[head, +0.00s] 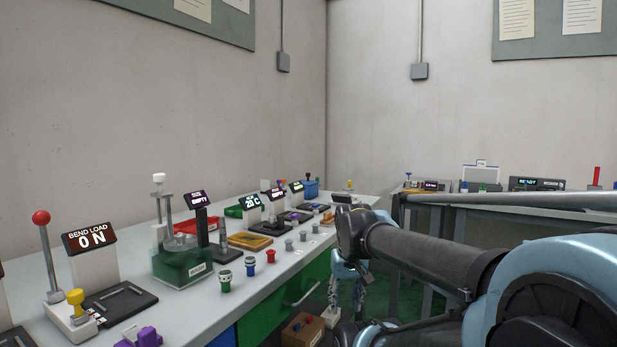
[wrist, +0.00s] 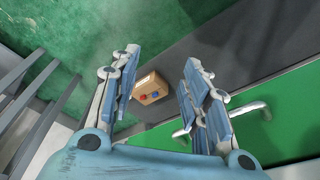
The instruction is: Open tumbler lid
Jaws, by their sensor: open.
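The likely tumbler is a green, partly see-through machine (head: 182,262) on the left of the bench in the head view. A clear round part sits on its top, and a post with a white knob (head: 159,178) rises behind it. Whether its lid is shut is hard to tell. My gripper (head: 348,290) hangs beyond the bench's front edge, pointing down and well apart from this machine. In the wrist view my gripper (wrist: 160,62) is open with nothing between its fingers. The tumbler is not in the wrist view.
The bench (head: 215,309) holds a red-knobbed lever (head: 41,218), several small jars and display stations. A grey rail (head: 510,199) stands right.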

